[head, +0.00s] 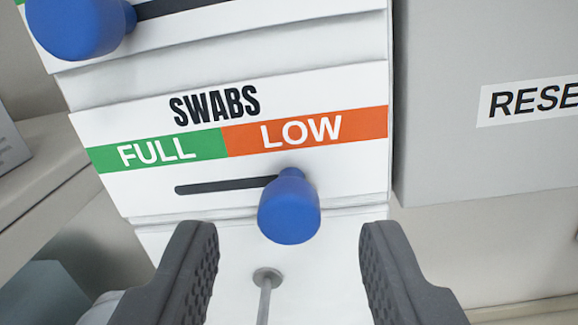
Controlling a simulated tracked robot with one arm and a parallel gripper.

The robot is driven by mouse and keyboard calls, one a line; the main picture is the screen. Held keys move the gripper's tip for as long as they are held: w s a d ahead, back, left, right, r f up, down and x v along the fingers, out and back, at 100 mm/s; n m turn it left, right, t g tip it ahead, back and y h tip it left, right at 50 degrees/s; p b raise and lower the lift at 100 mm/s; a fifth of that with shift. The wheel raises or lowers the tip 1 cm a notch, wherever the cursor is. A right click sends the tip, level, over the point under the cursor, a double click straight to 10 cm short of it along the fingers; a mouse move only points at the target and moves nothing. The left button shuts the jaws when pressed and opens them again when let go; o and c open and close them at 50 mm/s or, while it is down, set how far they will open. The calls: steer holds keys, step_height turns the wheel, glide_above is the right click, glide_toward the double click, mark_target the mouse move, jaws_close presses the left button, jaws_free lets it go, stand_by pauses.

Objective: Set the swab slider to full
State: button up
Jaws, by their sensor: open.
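The swabs panel (350,105) is white, with a green FULL label (157,151) on the left and an orange LOW label (305,131) on the right. The blue knob of the swab slider (290,210) sits at the right end of its dark slot (225,185), below LOW. My gripper (285,245) is open, one dark finger on each side of the picture's lower half. The knob lies between and slightly above the fingertips in the picture, with clear space on both sides. I see no contact.
Another blue knob (78,25) on a panel above shows at the upper left. A grey box (485,60) with a partly cut-off label stands at the right. A thin metal rod (264,300) is below the knob. A ledge (50,175) runs along the left.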

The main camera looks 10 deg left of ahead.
mark_target(289, 228)
steer(key=shift+w+p, duration=0.3)
steer(key=shift+w, duration=1.2)
jaws_close()
